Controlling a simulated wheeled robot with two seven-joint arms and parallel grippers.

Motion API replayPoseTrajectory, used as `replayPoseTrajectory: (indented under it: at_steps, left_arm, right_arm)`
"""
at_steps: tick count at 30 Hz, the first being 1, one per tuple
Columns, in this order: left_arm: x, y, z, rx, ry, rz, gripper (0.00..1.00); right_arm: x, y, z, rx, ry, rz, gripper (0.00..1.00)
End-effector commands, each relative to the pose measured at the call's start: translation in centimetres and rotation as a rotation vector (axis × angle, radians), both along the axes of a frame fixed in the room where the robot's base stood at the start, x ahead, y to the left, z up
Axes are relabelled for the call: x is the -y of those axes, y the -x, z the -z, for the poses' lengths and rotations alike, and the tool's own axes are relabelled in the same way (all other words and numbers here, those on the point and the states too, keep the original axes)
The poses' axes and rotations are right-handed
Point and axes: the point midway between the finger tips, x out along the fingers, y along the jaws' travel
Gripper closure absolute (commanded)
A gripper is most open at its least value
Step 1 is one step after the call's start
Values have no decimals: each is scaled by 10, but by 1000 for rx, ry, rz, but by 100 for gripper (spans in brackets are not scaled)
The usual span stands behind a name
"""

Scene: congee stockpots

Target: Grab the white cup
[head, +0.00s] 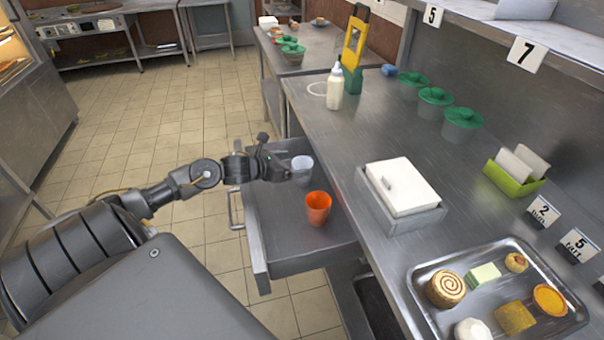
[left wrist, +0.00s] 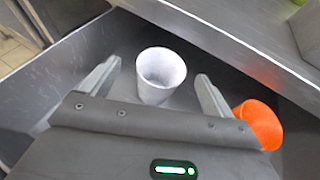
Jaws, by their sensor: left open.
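The white cup (head: 302,168) stands upright in the open drawer (head: 288,262), towards its far end. In the left wrist view the white cup (left wrist: 160,75) lies ahead of and between the two fingers, with its open top facing up. My left gripper (head: 291,171) is open, with its fingertips at the near side of the cup; the left wrist view shows the open fingers (left wrist: 155,85) on either side, apart from it. An orange cup (head: 318,208) stands in the same drawer, nearer the front; it also shows right of the right finger (left wrist: 261,124). My right gripper is not in view.
The steel counter (head: 385,130) overhangs the drawer's right side. On it are a white box in a grey holder (head: 402,190), a squeeze bottle (head: 335,88), green-lidded containers (head: 434,100) and a pastry tray (head: 425,283). The tiled floor left of the drawer is clear.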

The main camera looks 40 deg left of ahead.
Motion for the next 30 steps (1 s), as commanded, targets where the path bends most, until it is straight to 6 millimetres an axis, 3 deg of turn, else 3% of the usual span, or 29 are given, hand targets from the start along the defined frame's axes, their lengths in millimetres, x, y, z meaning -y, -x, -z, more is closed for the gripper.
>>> replayPoseTrajectory:
  at_steps: [3,9,18,27,30]
  left_arm:
    - [6,-16,6,2,7,-3,12]
    - [11,-37,18,1,4,-2,12]
    - [13,-40,20,0,0,1,12]
    - [12,-40,20,0,1,0,52]
    - [12,-40,20,1,1,0,60]
  right_arm:
    - [10,16,3,-17,12,-5,64]
    - [14,24,6,-19,14,-6,64]
    - [14,26,7,-18,14,-5,64]
    - [14,26,7,-19,14,-4,64]
    - [14,26,7,-19,14,-4,64]
